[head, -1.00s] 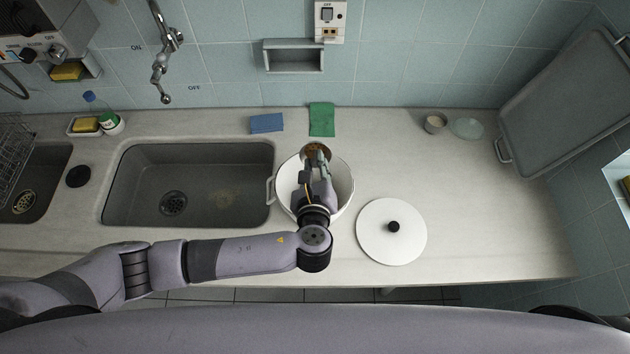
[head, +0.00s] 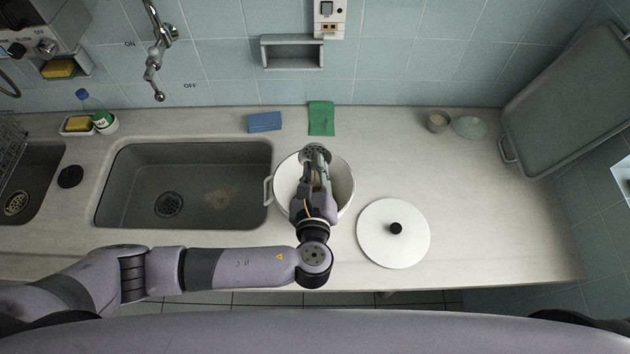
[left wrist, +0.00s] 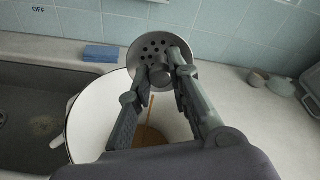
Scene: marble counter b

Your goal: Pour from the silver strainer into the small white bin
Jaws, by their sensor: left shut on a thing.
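The silver strainer (head: 316,151) is in my left gripper (head: 319,162), above the far part of the small white bin. Its perforated grey face shows in the head view, with no brown contents visible on it. In the left wrist view the strainer (left wrist: 150,48) is tilted, and my fingers (left wrist: 162,75) close around its stub. The small white bin (head: 284,182) looks like a round pot with a side handle. The left wrist view shows brown material and a thin brown streak inside the bin (left wrist: 88,122). My right gripper is out of view.
A white lid (head: 380,245) with a black knob lies right of the bin. The sink (head: 140,190) is to the left, with a pale brown patch inside. Blue (head: 264,122) and green (head: 321,118) cloths lie behind.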

